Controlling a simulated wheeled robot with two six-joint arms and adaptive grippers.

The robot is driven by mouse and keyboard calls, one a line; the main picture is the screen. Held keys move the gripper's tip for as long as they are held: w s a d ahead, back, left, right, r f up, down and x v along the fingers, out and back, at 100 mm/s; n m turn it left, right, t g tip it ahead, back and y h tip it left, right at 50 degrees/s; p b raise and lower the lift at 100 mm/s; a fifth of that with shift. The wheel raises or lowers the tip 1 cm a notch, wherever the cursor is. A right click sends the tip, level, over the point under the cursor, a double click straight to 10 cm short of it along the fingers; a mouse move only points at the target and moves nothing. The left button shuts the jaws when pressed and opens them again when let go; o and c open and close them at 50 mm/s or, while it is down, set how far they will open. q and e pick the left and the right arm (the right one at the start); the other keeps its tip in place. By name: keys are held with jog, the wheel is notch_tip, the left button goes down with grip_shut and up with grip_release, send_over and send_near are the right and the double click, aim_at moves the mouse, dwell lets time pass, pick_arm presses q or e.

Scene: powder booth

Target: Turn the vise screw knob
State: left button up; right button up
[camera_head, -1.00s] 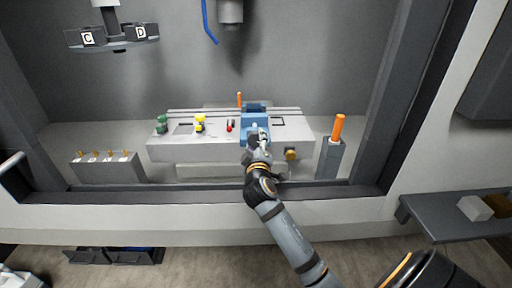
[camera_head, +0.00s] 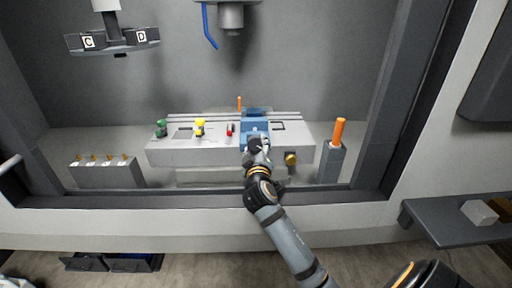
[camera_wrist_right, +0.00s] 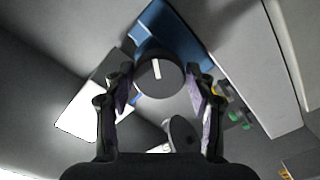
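The vise (camera_head: 256,128) is blue and sits on the grey machine table inside the booth. Its screw knob (camera_wrist_right: 157,77) is a dark round disc with a white line across its face, seen in the right wrist view. My right gripper (camera_head: 259,146) is in front of the vise and hides the knob in the head view. In the right wrist view the right gripper (camera_wrist_right: 160,82) is open, with one finger on each side of the knob; I cannot tell whether they touch it. My left gripper is not in view.
An orange-handled post (camera_head: 338,132) stands right of the table. A brass knob (camera_head: 291,159) is on the table front. Yellow (camera_head: 200,127) and green (camera_head: 161,128) parts stand left of the vise. A spindle (camera_head: 231,16) and blue hose (camera_head: 208,30) hang above. The booth sill (camera_head: 130,216) runs in front.

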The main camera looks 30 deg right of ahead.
jog(key=shift+o, duration=1.4)
jog(key=v, duration=0.7)
jog(key=shift+s, duration=0.25)
jog(key=shift+a, duration=0.1)
